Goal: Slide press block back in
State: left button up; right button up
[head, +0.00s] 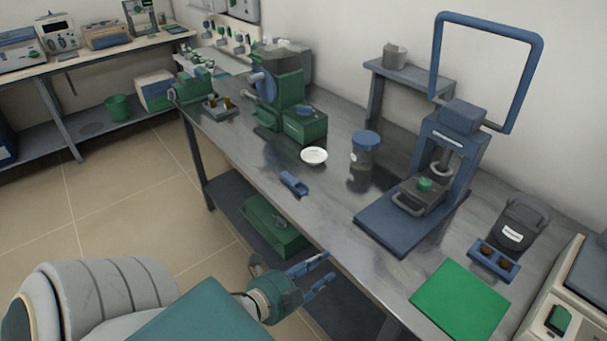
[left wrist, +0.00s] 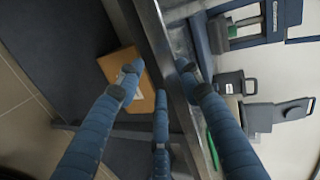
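The press (head: 455,145) is blue, with a tall looped handle and a flat base plate, and stands on the bench right of centre. The grey press block (head: 409,207) has a front handle and a green piece (head: 425,184) on top. It sits low in the press, partly out over the front of the base plate. The press also shows at the top right of the left wrist view (left wrist: 262,22). My left gripper (head: 322,270) is open and empty, off the bench's front edge and apart from the block. Its spread fingers fill the left wrist view (left wrist: 160,82). My right gripper is not visible.
A green mat (head: 460,300), a blue tray with two brown pieces (head: 480,263) and a dark container (head: 520,222) lie right of the press. A blue-lidded jar (head: 364,160), white dish (head: 314,156) and small blue holder (head: 294,184) stand left. The bench's front middle is clear.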

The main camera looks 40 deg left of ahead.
pick_arm(q)
notch_tip(320, 180, down, 10)
jog(key=s+a+n+g+y, duration=0.1)
jog(key=a+n, duration=0.1)
jog(key=shift+s+a+r+n+g, duration=0.2)
jog(key=shift+s+n+g, duration=0.1)
jog(key=shift+g, duration=0.1)
jog(key=s+f+n+g, duration=0.3)
jog(key=s+f, duration=0.3)
jog(key=f, duration=0.6)
jog(key=s+f+n+g, duration=0.25)
jog(key=s+f, duration=0.45)
jog(key=f, duration=0.5)
jog(key=s+d+f+n+g, duration=0.2)
jog(key=s+f, duration=0.4)
jog(key=s, duration=0.3)
jog(key=s+d+f+n+g, duration=0.3)
jog(key=s+d+f, duration=0.3)
jog(key=s, duration=0.3)
jog(key=shift+s+d+f+n, duration=0.3)
jog(key=shift+d+f+n, duration=0.1)
jog(key=shift+n, duration=0.25)
jog(key=shift+r+g, duration=0.1)
jog(key=shift+g, duration=0.15)
